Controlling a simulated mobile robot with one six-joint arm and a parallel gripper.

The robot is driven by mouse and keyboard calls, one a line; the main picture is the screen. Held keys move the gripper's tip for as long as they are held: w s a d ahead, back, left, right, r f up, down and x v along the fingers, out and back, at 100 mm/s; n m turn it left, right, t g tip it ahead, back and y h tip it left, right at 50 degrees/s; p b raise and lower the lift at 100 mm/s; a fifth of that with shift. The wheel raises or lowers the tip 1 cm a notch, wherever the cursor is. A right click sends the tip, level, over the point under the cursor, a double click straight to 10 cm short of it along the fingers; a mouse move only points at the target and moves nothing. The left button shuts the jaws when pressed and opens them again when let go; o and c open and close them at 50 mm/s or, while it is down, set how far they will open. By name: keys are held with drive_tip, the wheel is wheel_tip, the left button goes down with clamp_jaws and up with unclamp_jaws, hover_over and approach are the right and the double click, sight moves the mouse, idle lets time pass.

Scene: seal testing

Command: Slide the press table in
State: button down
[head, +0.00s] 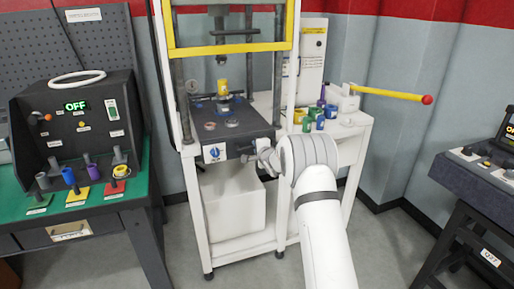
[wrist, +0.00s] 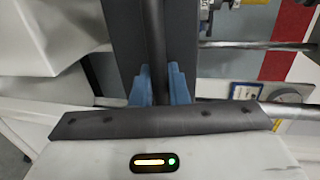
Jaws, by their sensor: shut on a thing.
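The press table (head: 205,133) is a dark slab in the white press frame, with its front end jutting out past the uprights. Round parts and a yellow piece (head: 222,88) stand on it. A dark handle bar (wrist: 155,40) runs along its front edge. My gripper (wrist: 161,85) has its blue fingers on both sides of this bar and is shut on it. In the head view my gripper (head: 256,150) is at the front right of the table, and my white wrist hides part of it.
A yellow-framed guard (head: 228,48) is raised above the table. A white box (head: 232,203) stands on the shelf below. A side stand at right holds colored parts and a yellow lever with a red knob (head: 427,99). A green bench (head: 100,213) with a control box stands at left.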

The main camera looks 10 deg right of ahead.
drive_tip(key=shift+w+r, duration=0.1)
drive_tip(key=shift+r, duration=0.1)
drive_tip(key=c, duration=1.8)
unclamp_jaws()
drive_tip(key=shift+o, duration=1.4)
drive_tip(key=shift+w+a+f, duration=0.1)
drive_tip(key=shift+w+f, duration=0.05)
drive_tip(key=shift+f, duration=0.05)
drive_tip(key=shift+o, duration=0.2)
drive_tip(key=v, duration=0.8)
